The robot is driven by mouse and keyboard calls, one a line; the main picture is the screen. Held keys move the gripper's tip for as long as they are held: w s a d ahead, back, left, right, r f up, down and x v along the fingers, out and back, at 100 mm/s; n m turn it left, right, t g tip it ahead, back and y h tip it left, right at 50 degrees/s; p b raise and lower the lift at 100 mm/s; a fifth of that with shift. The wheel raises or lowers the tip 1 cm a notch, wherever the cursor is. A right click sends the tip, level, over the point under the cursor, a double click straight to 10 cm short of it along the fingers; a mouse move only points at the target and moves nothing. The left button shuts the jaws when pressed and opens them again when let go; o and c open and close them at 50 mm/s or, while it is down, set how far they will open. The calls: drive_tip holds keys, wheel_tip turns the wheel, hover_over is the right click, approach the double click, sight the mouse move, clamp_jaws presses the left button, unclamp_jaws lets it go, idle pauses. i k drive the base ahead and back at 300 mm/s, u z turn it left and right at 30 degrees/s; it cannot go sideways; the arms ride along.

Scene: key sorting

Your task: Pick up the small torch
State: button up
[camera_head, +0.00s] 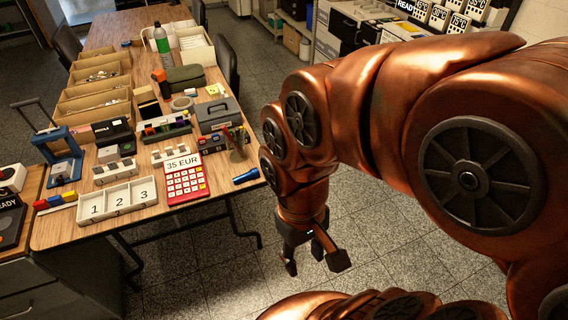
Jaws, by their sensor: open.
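A small blue torch (246,176) lies on its side near the right front edge of the wooden table, right of the red calculator. My gripper (312,262) hangs off the table, over the grey floor, to the right of and nearer than the torch. Its dark fingers point down and are spread apart. Nothing shows between them. My copper-coloured arm fills the right side of the view. The torch is fully visible and my gripper is clear of it.
The red calculator (186,180) reading "35 EUR" and a white tray numbered 1, 2, 3 (118,211) stand left of the torch. A grey cash box (218,115) and small upright items (238,142) stand behind it. Cardboard trays (95,103) line the table's left side.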

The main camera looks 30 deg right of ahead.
sight(254, 172)
drive_tip(key=u, duration=1.9)
drive_tip(key=i, duration=1.9)
drive_tip(key=z, duration=3.2)
